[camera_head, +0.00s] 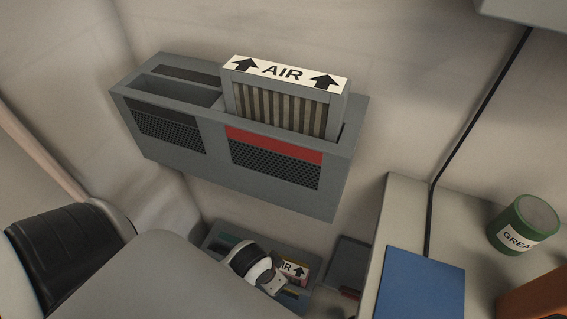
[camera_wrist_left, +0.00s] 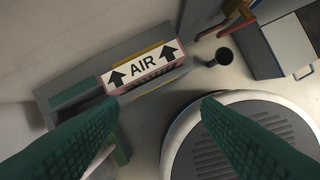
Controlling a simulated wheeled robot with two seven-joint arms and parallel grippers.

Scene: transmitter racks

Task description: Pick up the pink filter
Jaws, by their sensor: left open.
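A filter with a white AIR label and two black arrows (camera_wrist_left: 143,66) sits in a low grey holder (camera_wrist_left: 88,76) in the left wrist view. Its edge under the label looks pinkish. In the head view this filter (camera_head: 294,269) is partly hidden behind my left wrist. My left gripper (camera_wrist_left: 159,101) is open, its two green fingers spread and empty. The filter lies beyond the fingertips, toward the upper left, apart from them. In the head view the fingers cannot be made out. My right gripper is in neither view.
A grey wall holder (camera_head: 270,195) above carries another AIR filter (camera_head: 280,100) with beige-brown pleats; its left slot is empty. At right a counter holds a blue panel (camera_head: 420,287) and a green grease can (camera_head: 523,224). A dark round cup (camera_wrist_left: 224,56) is right of the low holder.

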